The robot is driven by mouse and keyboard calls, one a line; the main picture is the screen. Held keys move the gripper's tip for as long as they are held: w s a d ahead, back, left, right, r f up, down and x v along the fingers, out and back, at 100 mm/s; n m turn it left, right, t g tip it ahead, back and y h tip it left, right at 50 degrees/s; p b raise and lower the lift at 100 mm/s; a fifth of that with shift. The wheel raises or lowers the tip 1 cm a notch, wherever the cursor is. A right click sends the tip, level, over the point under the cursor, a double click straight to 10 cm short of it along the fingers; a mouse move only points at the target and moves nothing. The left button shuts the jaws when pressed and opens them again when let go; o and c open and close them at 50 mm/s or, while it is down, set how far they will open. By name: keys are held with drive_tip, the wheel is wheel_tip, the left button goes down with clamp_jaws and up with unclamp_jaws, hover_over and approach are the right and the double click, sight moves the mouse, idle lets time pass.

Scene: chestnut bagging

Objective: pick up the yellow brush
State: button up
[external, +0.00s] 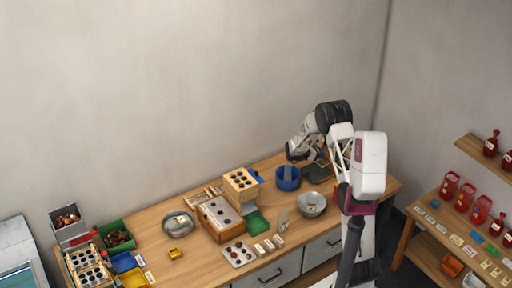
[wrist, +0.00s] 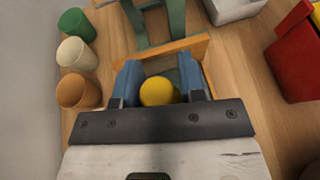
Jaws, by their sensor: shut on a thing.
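A rounded yellow thing (wrist: 158,92), which I take to be the yellow brush, sits between the two blue fingers of my gripper (wrist: 159,85) in the wrist view. My gripper is shut on it. Only its rounded end shows; the rest is hidden by the grey bar and the pale wrist body. The brush cannot be made out there.
In the wrist view, green, cream and orange cups (wrist: 77,54) stand in a row at left. A green stand (wrist: 157,25) is ahead and a red box (wrist: 290,50) is at right. A metal bowl (external: 311,207) and wooden boxes (external: 218,220) stand on the bench (external: 150,235).

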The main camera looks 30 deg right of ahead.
drive_tip(key=shift+w, duration=2.85)
